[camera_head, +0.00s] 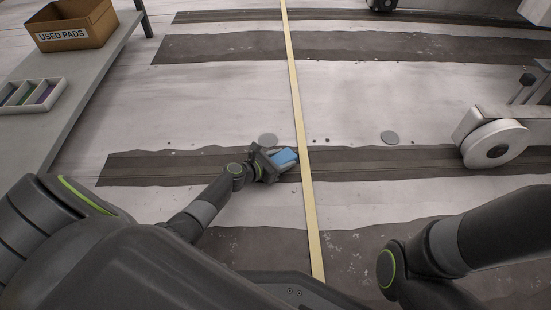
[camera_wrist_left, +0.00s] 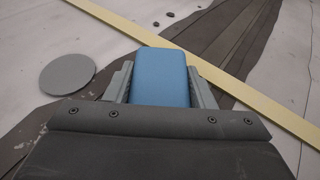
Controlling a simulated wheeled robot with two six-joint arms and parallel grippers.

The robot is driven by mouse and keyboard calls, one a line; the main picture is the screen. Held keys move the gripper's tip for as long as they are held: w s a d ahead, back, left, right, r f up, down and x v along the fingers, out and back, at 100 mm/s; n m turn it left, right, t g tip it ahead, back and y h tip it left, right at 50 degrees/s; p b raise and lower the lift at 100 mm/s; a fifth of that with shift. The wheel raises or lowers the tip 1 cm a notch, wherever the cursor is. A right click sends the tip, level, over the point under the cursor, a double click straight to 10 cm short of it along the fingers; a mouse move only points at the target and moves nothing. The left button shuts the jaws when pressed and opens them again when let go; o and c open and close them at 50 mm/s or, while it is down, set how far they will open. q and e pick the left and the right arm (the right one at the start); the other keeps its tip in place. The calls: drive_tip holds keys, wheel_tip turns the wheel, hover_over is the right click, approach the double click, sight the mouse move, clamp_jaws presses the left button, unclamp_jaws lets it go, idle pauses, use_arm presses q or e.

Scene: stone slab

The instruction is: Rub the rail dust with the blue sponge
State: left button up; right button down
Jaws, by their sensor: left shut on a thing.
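The blue sponge (camera_head: 284,156) is held in my left gripper (camera_head: 272,161), low over a dark rail strip (camera_head: 200,167) on the pale slab. In the left wrist view the sponge (camera_wrist_left: 161,77) sits between the two grey fingers of the left gripper (camera_wrist_left: 162,88), which are shut on its sides. The sponge is close beside a pale yellow strip (camera_head: 303,180); I cannot tell whether it touches the surface below. Pale specks and small dark bits lie along the dark strips. My right arm shows at the lower right, but its gripper is out of view.
A wheeled machine (camera_head: 496,143) stands at the right. A grey bench (camera_head: 88,85) at the left bears a USED PADS box (camera_head: 75,25) and a divided tray (camera_head: 30,95).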

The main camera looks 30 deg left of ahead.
sight(294, 157)
use_arm(q)
drive_tip(key=shift+w+d, duration=0.45)
drive_tip(key=shift+d, duration=0.4)
drive_tip(key=shift+w+d, duration=0.45)
drive_tip(key=shift+d, duration=0.4)
drive_tip(key=shift+p, duration=0.3)
wheel_tip(294, 157, up, 6)
drive_tip(key=p, duration=0.5)
drive_tip(key=shift+a+p, duration=0.1)
drive_tip(key=shift+p, duration=0.3)
wheel_tip(294, 157, up, 3)
drive_tip(key=p, duration=0.3)
drive_tip(key=shift+r, duration=0.1)
